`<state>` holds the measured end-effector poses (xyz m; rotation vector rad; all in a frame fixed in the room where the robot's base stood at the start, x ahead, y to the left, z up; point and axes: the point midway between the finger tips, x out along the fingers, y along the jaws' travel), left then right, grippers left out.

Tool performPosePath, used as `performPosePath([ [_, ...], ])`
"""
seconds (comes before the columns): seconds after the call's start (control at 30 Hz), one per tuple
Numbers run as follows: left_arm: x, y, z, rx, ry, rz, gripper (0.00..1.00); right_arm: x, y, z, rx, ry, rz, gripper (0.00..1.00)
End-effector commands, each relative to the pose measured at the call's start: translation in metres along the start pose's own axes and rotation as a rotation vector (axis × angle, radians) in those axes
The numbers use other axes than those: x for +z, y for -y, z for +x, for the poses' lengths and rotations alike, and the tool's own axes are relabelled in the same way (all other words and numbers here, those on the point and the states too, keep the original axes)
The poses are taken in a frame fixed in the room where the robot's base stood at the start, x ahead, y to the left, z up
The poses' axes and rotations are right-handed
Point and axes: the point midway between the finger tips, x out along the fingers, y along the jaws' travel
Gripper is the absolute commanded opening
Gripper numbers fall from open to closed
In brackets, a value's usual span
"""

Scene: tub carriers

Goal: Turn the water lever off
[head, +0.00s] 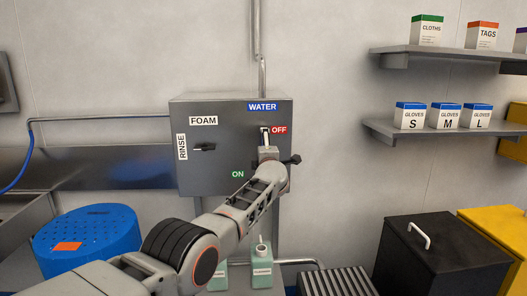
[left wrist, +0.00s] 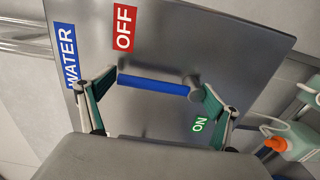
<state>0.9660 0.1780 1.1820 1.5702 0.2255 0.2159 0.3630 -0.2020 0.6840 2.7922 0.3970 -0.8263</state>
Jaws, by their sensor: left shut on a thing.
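The water lever (left wrist: 153,84) has a blue handle and a round grey hub on a grey control box (head: 220,108). In the left wrist view the handle lies between the fingers of my left gripper (head: 267,140), which is shut on it. The handle points from the hub toward the side with the blue WATER label (head: 262,107). Its free end is level with the red OFF label (head: 279,129), with the green ON mark (head: 238,174) on the hub side. In the head view my gripper mostly hides the lever. My right gripper is not in view.
The box also carries a black knob (head: 204,147) by the FOAM and RINSE labels. A blue tub (head: 88,228) stands at left. Green containers (head: 262,275) stand below. A black bin (head: 440,260) and shelves (head: 440,130) with boxes are at right.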

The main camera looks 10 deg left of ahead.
Motion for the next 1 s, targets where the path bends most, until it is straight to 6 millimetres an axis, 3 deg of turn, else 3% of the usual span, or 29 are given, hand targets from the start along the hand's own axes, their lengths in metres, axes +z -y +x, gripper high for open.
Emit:
performPosePath([
  [0.03,-0.003,-0.012,0.002,0.018,-0.002,0.011,0.52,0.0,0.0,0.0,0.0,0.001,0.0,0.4],
  [0.1,-0.002,-0.012,0.002,0.019,-0.002,0.011,0.52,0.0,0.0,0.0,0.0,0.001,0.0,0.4],
  [0.13,-0.002,-0.012,0.002,0.019,-0.002,0.011,0.93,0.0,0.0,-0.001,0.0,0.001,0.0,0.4],
  [0.17,-0.002,-0.012,0.002,0.019,-0.001,0.012,1.0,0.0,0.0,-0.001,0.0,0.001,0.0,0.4],
  [0.7,-0.002,-0.005,0.001,0.009,0.0,-0.021,1.0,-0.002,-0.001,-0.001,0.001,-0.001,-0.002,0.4],
  [1.0,-0.029,-0.001,0.006,0.008,0.001,-0.265,1.0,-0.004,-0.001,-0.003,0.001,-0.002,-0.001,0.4],
])
